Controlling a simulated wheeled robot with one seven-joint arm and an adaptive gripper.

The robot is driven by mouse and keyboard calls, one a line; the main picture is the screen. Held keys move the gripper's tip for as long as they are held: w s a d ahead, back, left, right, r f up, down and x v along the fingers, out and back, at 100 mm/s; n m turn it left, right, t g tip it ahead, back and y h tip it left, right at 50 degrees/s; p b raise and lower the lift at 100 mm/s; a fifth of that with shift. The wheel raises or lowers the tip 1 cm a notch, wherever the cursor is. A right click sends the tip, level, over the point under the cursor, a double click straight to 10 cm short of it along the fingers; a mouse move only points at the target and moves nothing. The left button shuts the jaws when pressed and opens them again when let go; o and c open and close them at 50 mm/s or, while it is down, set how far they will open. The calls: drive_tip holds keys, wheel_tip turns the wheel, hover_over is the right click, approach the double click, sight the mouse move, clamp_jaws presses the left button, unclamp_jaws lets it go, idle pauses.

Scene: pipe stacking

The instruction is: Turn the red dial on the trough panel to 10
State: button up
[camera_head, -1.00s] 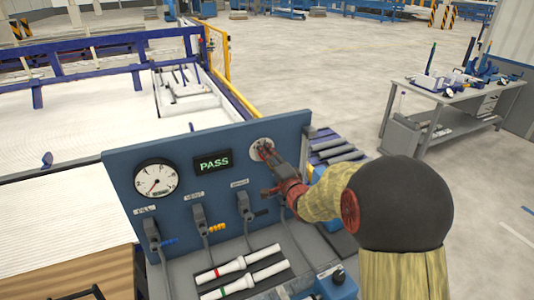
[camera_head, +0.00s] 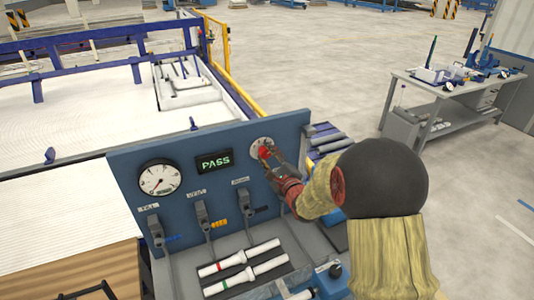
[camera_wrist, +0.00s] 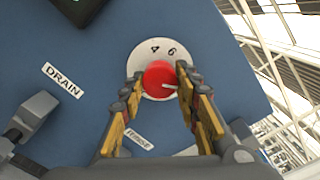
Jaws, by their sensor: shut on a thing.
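The red dial (camera_wrist: 158,76) sits on a round white scale plate (camera_wrist: 150,52) on the blue panel (camera_head: 125,160). A short pale pointer line on the dial points toward the right finger. My gripper (camera_wrist: 160,74) has a finger on each side of the dial and is shut on it. In the head view the red dial (camera_head: 264,152) shows at the tip of my gripper (camera_head: 268,156), at the panel's upper right.
Left of the dial are a display reading PASS (camera_head: 215,161) and a round gauge (camera_head: 159,179). Several levers, one labelled DRAIN (camera_wrist: 62,80), stand below. White pipes (camera_head: 240,257) lie on the bench in front. A grey workbench (camera_head: 440,92) stands farther right.

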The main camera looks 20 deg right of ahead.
drive_tip(key=shift+f+m, duration=0.1)
drive_tip(key=shift+m, duration=0.5)
drive_tip(key=o, duration=1.1)
drive_tip(key=shift+o, duration=0.2)
drive_tip(key=s, duration=1.2)
